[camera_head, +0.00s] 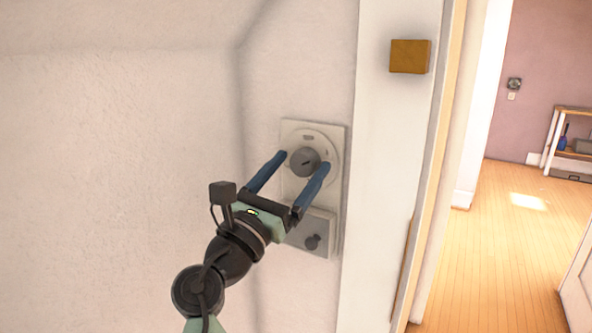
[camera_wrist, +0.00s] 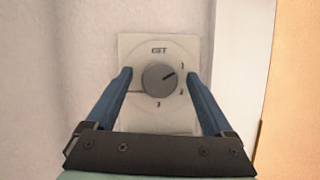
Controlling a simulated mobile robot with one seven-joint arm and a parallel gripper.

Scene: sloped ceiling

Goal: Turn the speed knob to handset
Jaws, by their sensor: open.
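A round grey knob (camera_head: 304,162) sits on a pale dial plate (camera_head: 334,131) on the wall. Small marks, seemingly "2" and "3", lie lower right and at the bottom; the top lettering is hard to read. No "handset" label is legible. My gripper (camera_head: 304,161) is open, its blue fingers on either side of the knob, with gaps visible in the wrist view (camera_wrist: 158,74). Contact cannot be seen.
Bare wall lies left; a doorway opens far right.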

